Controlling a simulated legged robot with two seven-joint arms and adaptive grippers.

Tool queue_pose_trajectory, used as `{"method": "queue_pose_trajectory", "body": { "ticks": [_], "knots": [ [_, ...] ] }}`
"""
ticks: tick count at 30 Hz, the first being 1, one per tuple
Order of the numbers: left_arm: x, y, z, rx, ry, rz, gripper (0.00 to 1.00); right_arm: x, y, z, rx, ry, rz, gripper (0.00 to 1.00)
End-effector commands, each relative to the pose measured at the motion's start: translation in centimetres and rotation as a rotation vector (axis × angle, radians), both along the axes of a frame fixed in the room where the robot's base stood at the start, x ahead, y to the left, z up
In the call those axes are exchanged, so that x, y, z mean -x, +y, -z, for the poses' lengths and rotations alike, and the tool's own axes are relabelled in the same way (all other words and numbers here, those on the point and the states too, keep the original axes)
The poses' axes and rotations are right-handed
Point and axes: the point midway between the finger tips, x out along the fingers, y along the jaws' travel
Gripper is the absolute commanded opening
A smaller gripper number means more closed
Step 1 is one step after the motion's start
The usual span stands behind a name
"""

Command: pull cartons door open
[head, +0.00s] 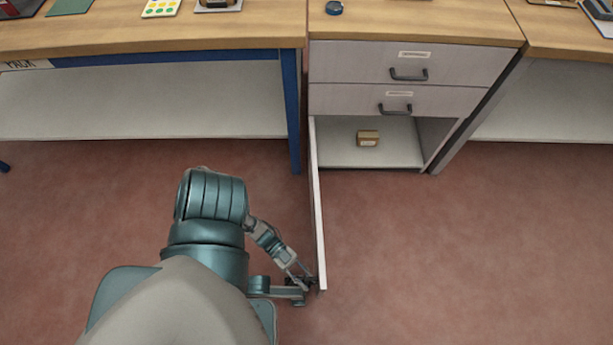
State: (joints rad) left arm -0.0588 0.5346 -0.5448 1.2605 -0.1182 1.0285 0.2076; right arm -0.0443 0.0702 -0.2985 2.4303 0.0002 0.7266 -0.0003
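The cartons door (317,205) stands swung wide open on its left side, seen nearly edge-on and pointing out from the cabinet toward me. The compartment behind it is open, and a small brown carton (367,138) sits on its floor (350,158). My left gripper (305,285) is at the free end of the door, on its left face. Its fingertips are small and partly hidden at the door edge, so I cannot tell whether they close on a handle. My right gripper is not in view.
Two closed drawers with dark handles, the upper one (450,62) and the lower one (340,100), sit above the compartment. A blue bench leg (291,110) stands left of the door. The red floor right of the door is clear.

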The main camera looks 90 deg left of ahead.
Motion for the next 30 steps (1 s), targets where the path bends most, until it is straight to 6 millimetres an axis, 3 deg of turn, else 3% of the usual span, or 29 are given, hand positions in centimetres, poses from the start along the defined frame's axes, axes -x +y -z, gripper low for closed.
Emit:
{"method": "queue_pose_trajectory", "body": {
  "ticks": [5,18,30],
  "knots": [
    [1.2,1.3,0.1,-0.002,0.003,0.0,0.25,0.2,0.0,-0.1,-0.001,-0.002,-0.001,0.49],
    [7.1,8.0,0.2,-0.002,0.003,0.0,0.25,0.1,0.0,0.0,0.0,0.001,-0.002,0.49],
    [8.0,9.0,0.2,-0.001,0.002,-0.001,0.25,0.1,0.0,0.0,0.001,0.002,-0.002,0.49]
  ]
}}
